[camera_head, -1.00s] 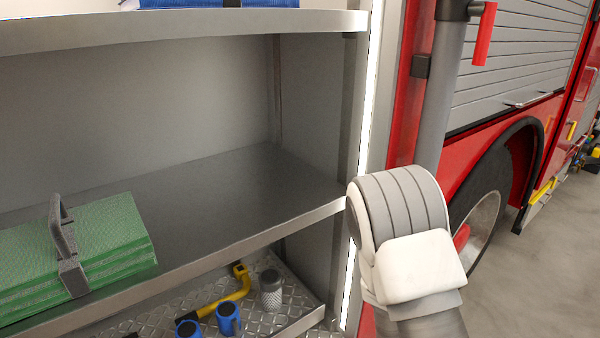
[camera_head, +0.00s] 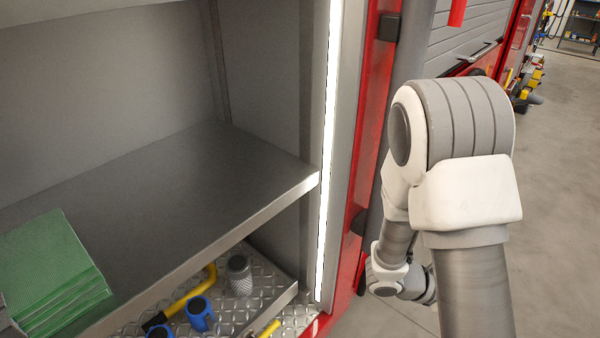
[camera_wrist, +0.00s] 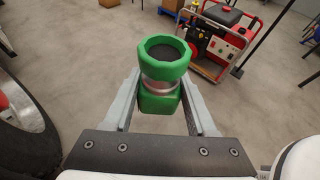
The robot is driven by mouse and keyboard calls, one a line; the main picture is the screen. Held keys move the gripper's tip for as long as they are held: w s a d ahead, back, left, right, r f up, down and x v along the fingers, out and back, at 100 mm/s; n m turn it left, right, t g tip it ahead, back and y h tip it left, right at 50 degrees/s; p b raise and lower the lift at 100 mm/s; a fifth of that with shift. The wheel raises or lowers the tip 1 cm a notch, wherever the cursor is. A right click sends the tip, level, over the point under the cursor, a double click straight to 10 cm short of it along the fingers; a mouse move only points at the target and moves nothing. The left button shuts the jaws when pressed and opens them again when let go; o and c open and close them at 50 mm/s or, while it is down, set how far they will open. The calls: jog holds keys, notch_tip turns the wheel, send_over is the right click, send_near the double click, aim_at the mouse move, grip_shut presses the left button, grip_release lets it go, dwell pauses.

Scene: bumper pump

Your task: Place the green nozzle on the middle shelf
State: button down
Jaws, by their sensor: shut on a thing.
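The green nozzle (camera_wrist: 163,72) is between the two fingers of my gripper (camera_wrist: 161,92) in the wrist view. It has a green ring with a dark opening, a silver band and a green lower part. My gripper is shut on it, above the grey floor. The middle shelf (camera_head: 190,185) is a dark grey board with a light metal front edge in the head view. Its right part is bare. My gripper and the nozzle are not visible in the head view.
Green folded material (camera_head: 50,270) lies on the shelf's left. Below, a tread-plate tray (camera_head: 260,290) holds blue fittings (camera_head: 200,314), a yellow tool (camera_head: 190,292) and a grey cylinder (camera_head: 239,275). A lit post (camera_head: 328,150) borders the shelf. A red generator (camera_wrist: 215,35) and truck wheel (camera_wrist: 25,130) stand nearby.

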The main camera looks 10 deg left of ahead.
jog(key=s+d+r+m+g+p, duration=0.1)
jog(key=s+d+r+m+g, duration=0.1)
jog(key=s+m+g, duration=0.5)
jog(key=s+a+r+m+g+y+p, duration=0.35)
jog(key=s+a+m+g+y, duration=0.55)
jog(key=s+a+m+y, duration=0.45)
notch_tip(320, 180, up, 20)
jog(key=m+t+y+p, duration=0.6)
jog(key=m+t+y, duration=0.75)
jog(key=m, duration=0.55)
send_over(250, 175)
jog(key=shift+s+d+f+t, duration=0.1)
jog(key=shift+s+t, duration=0.05)
jog(key=shift+t, duration=0.3)
notch_tip(250, 175, down, 4)
jog(key=shift+r, duration=0.2)
jog(key=shift+f, duration=0.55)
